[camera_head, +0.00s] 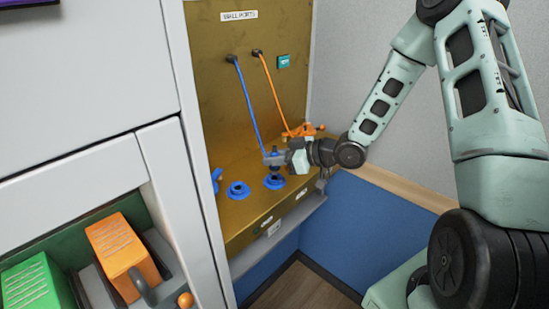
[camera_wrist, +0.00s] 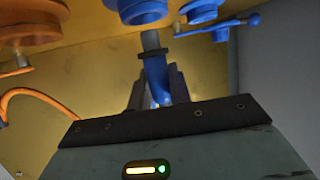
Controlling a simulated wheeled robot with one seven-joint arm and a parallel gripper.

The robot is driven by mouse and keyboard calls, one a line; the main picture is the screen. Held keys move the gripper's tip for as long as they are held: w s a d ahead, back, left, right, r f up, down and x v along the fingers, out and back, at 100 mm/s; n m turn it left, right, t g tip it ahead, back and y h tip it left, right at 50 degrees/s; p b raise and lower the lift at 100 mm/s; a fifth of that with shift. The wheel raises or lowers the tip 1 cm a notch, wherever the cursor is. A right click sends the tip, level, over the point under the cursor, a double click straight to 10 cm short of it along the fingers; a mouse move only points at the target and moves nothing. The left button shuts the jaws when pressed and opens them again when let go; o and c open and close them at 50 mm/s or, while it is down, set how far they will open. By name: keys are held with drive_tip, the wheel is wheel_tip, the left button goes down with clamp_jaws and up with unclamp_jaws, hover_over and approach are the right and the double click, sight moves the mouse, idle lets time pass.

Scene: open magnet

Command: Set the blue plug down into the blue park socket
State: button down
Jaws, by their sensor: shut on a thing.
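My gripper (camera_head: 278,158) is shut on the blue plug (camera_wrist: 157,80), above the gold ledge. A blue cable (camera_head: 247,103) runs from the plug up to the back wall. In the head view the plug is right over the right-hand round blue socket (camera_head: 275,183). In the wrist view the plug's grey tip points at a blue socket (camera_wrist: 140,11); I cannot tell whether it touches. A second blue socket (camera_head: 238,190) is to the left, also in the wrist view (camera_wrist: 199,12), with a blue lever beside it. I cannot read which is the park socket.
An orange fitting (camera_head: 302,130) with an orange cable (camera_head: 273,92) sits at the back right of the gold ledge (camera_head: 243,222). A blue lever (camera_head: 216,176) stands at its left end. A grey cabinet edge (camera_head: 190,160) bounds the left; a grey wall bounds the right.

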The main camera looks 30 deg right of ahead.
drive_tip(key=shift+f+b, duration=0.95)
drive_tip(key=shift+f, duration=0.4)
idle(0.8)
drive_tip(key=c, duration=1.2)
unclamp_jaws()
drive_tip(key=b+v, duration=0.1)
drive_tip(key=v, duration=1.6)
drive_tip(key=shift+d+r+b, duration=0.2)
drive_tip(key=shift+b, duration=0.2)
